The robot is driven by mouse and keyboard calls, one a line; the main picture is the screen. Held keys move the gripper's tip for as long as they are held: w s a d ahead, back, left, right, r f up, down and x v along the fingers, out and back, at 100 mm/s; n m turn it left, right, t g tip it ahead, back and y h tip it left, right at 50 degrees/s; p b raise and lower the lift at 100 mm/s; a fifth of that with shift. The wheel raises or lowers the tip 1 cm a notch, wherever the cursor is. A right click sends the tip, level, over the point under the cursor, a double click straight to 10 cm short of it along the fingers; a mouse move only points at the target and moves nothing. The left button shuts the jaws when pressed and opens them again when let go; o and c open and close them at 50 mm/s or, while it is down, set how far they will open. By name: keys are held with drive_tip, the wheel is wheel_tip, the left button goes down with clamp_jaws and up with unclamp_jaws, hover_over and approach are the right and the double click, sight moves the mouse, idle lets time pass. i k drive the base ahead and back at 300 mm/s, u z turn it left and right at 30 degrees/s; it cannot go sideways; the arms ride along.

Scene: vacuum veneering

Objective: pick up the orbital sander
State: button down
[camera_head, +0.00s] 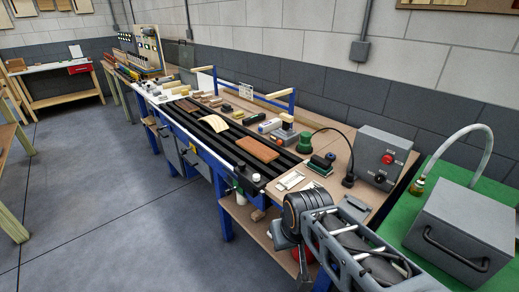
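A small dark-topped tool with a green base (321,164), which looks like the orbital sander, sits on the right part of the long workbench (338,199). It is small in the picture, so its details are unclear. My grey arm reaches in from the lower right, in front of the bench's near right end. My gripper seems to be at the arm's dark end, low in the picture and well apart from the tool.
A grey control box (380,157) with a red button stands behind the tool; a black cord lies nearby. A green cylinder (305,142) and a brown board (257,149) are to the left. A grey metal case (462,232) sits on a green top at right. Open floor (110,200) lies left.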

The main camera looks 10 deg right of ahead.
sight(304, 147)
drive_tip(key=u, duration=0.4)
drive_tip(key=k, duration=0.5)
drive_tip(key=u, duration=0.7)
drive_tip(key=i, duration=1.1)
drive_tip(key=z, duration=1.25)
drive_tip(key=i, duration=0.95)
drive_tip(key=z, duration=0.95)
